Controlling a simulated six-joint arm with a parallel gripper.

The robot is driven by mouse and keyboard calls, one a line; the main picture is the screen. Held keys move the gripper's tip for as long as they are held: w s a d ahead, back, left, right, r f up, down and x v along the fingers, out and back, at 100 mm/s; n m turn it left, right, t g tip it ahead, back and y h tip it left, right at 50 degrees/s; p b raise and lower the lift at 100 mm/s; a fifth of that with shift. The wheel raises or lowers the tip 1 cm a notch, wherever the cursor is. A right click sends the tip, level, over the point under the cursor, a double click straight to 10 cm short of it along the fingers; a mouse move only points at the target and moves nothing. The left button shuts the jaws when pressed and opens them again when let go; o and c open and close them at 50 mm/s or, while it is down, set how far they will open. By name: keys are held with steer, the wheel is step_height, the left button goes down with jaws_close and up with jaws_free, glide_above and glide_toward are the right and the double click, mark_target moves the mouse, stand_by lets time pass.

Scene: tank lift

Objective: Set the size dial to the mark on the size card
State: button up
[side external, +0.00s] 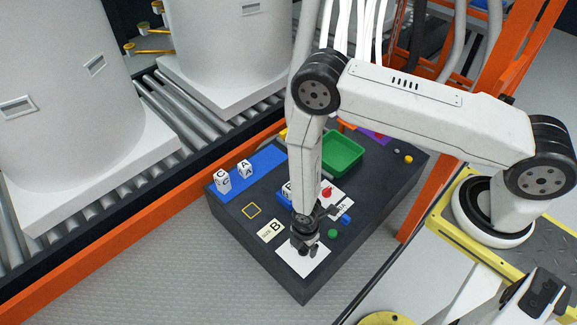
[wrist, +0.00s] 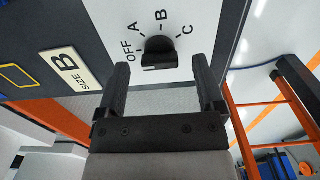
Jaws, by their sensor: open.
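The size card (wrist: 70,68) reads "SIZE B" and lies left of the dial in the wrist view; it also shows in the side view (side external: 272,231). The size dial (wrist: 160,50) is a black knob on a white plate (wrist: 100,28) marked OFF, A, B and C. I cannot tell clearly which mark the knob points to. My gripper (wrist: 158,66) is open, with its two fingers apart on either side of the knob's near edge and nothing held. In the side view my gripper (side external: 305,238) is low over the white plate (side external: 313,268) and hides the dial.
Lettered white blocks C (side external: 222,181) and A (side external: 244,169) stand on a blue strip (side external: 266,160). A red knob (side external: 327,192), a green button (side external: 332,233) and a green tray (side external: 343,153) are also on the dark bench. Tanks stand on the roller conveyor behind.

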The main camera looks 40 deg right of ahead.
steer(key=shift+f, duration=0.35)
jaws_close()
